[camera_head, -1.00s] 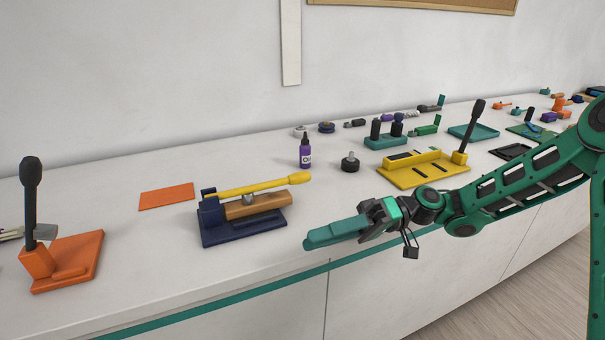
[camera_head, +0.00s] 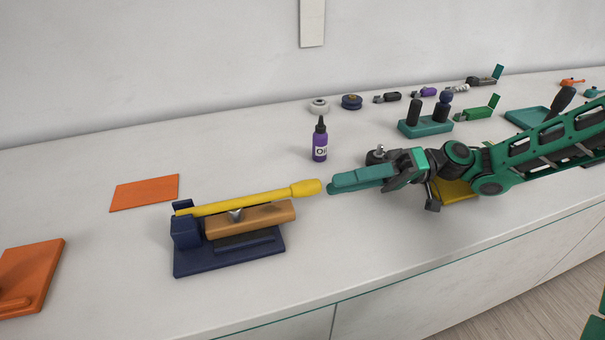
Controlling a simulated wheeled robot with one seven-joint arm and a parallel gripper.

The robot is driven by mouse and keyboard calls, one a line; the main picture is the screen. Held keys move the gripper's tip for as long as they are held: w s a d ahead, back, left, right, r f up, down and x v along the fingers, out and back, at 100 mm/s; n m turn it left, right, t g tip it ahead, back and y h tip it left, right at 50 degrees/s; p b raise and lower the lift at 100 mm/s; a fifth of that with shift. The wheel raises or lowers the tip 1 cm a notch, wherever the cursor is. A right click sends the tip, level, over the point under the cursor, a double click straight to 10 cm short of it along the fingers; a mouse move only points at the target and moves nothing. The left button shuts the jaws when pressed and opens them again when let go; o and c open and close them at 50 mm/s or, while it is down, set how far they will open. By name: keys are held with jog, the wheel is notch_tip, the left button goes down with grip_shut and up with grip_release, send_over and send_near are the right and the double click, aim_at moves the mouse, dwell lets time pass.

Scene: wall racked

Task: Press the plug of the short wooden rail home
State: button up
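A short wooden rail (camera_head: 262,220) lies in a navy blue holder (camera_head: 205,263) at the left centre of the counter. A yellow lever (camera_head: 245,199) runs along above the rail, its thick handle end pointing right. A small silver plug (camera_head: 235,215) shows between lever and rail; how deep it sits cannot be told. The rail's far side is hidden by the lever.
A purple oil bottle (camera_head: 319,142) stands behind my gripper. A flat orange plate (camera_head: 145,192) lies behind left, and an orange base (camera_head: 30,278) is at the left edge. My arm partly hides a yellow fixture (camera_head: 455,191). The counter in front of the holder is clear.

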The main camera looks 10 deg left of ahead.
aim_at(294, 192)
jog(key=shift+w, duration=0.15)
jog(key=shift+a, duration=0.25)
jog(key=x, duration=1)
jog(key=shift+d, duration=0.1)
grip_shut()
